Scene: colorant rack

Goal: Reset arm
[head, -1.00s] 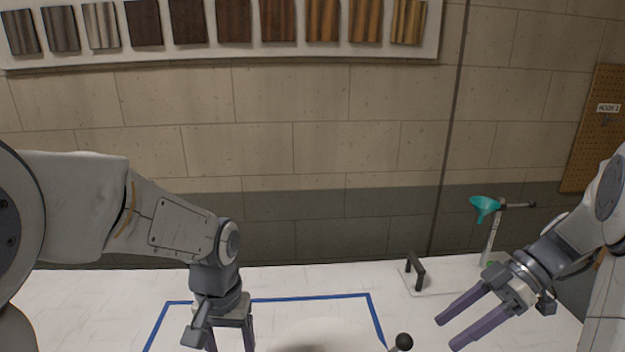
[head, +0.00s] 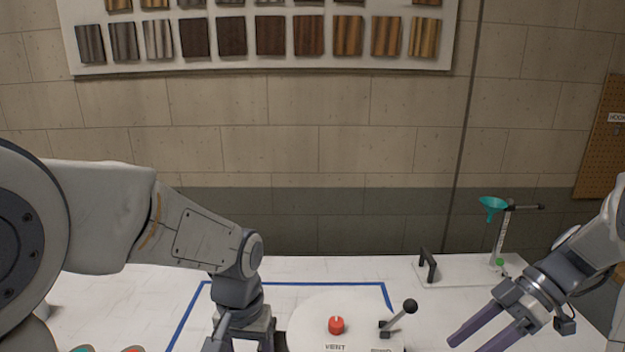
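My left arm reaches in from the left. My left gripper (head: 250,345) points down at the bottom edge of the head view, beside the left side of a white round device; its fingertips are cut off by the frame. My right gripper (head: 485,337) comes in from the right, its two purple fingers apart with nothing between them, above the table right of the device. The white round device (head: 310,312) has a red knob (head: 336,325), a "VENT" label and a black-balled lever (head: 401,315).
Blue tape (head: 330,284) outlines an area on the white table (head: 120,300). A stand holding a teal funnel (head: 493,204) and a black handle (head: 428,265) on a plate are at the back right. A wall board (head: 265,65) carries wood samples. Teal and red items show at the bottom left.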

